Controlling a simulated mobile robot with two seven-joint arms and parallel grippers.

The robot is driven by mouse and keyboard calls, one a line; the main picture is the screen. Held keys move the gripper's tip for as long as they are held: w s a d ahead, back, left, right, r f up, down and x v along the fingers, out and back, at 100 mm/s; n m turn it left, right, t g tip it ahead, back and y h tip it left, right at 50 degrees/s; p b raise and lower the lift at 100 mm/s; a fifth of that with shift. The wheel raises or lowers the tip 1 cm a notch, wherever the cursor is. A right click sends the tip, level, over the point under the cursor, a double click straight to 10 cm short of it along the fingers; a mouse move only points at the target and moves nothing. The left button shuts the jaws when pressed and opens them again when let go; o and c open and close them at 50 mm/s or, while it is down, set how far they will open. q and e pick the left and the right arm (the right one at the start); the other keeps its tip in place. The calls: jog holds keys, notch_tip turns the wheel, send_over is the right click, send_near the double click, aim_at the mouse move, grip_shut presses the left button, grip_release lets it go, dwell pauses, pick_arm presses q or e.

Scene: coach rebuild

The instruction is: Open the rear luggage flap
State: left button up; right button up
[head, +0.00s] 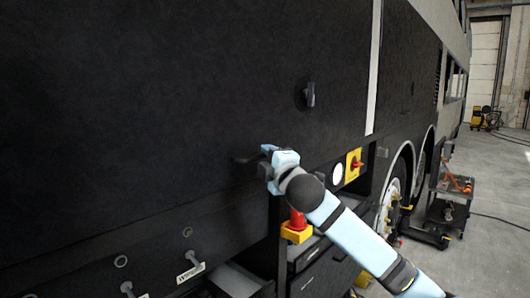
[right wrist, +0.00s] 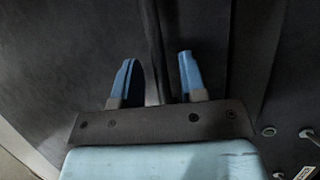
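The coach's black side fills the head view, with a large dark flap panel (head: 190,80) on it. A dark handle (head: 310,95) sits on the panel, up and right of my right gripper. My right gripper (head: 266,149) is at the panel's lower part, beside a small dark oval shape (head: 244,158). In the right wrist view its two blue fingers (right wrist: 158,78) stand wide apart. A dark upright strip (right wrist: 154,50) shows between them; I cannot tell whether either finger touches it. My left gripper is not in view.
Below are an open bay, a yellow-and-red switch (head: 354,164) and a red-and-yellow part (head: 297,227). Small levers (head: 191,266) with a label stick out at lower left. A tool cart (head: 452,190) stands by the wheels. The floor at right is largely clear.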

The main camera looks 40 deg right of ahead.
jog(key=shift+x, duration=0.9)
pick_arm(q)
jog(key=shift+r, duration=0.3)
pick_arm(e)
jog(key=shift+c, duration=0.3)
grip_shut()
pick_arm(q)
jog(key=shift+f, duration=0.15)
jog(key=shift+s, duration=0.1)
